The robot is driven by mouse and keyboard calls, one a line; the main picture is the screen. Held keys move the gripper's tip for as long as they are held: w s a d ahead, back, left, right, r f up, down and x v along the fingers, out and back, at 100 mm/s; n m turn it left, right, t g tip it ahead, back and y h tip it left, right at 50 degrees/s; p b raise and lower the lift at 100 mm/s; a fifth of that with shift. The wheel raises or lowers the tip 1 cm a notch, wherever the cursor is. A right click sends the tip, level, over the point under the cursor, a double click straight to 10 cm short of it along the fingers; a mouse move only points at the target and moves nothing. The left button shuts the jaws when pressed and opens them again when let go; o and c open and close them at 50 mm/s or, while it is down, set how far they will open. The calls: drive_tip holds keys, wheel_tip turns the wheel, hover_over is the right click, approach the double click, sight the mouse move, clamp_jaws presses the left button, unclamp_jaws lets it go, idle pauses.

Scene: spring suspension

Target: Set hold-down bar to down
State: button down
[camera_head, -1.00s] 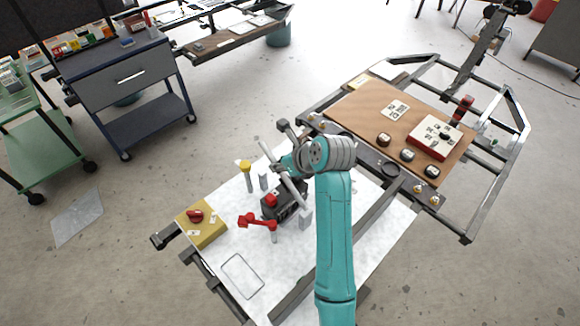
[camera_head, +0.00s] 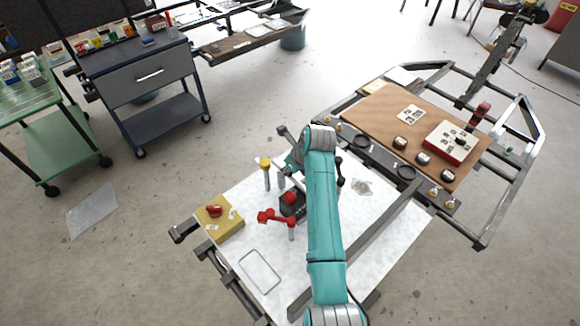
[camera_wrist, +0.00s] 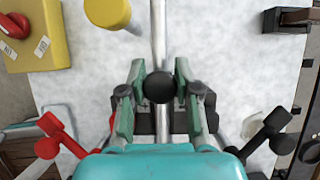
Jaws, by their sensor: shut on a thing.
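In the wrist view the hold-down bar (camera_wrist: 159,30) is a silver rod running from the top edge down to my gripper (camera_wrist: 159,92). A round black knob (camera_wrist: 159,87) sits between the green fingers, which are shut on it. A silver strip continues below the knob, over a dark block (camera_wrist: 146,124). In the head view my teal arm hides most of the bar and the fingertips, so its tilt cannot be told. The dark block with a red top (camera_head: 289,198) shows left of my arm.
A yellow-capped post (camera_head: 266,172) and a yellow box with a red knob (camera_head: 220,220) are at left. A brown panel (camera_head: 385,120) lies at right.

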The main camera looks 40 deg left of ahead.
drive_tip(key=shift+a+f, duration=0.1)
idle(0.3)
drive_tip(key=c, duration=0.8)
unclamp_jaws()
drive_tip(key=shift+c, duration=0.2)
drive_tip(key=v, duration=1.2)
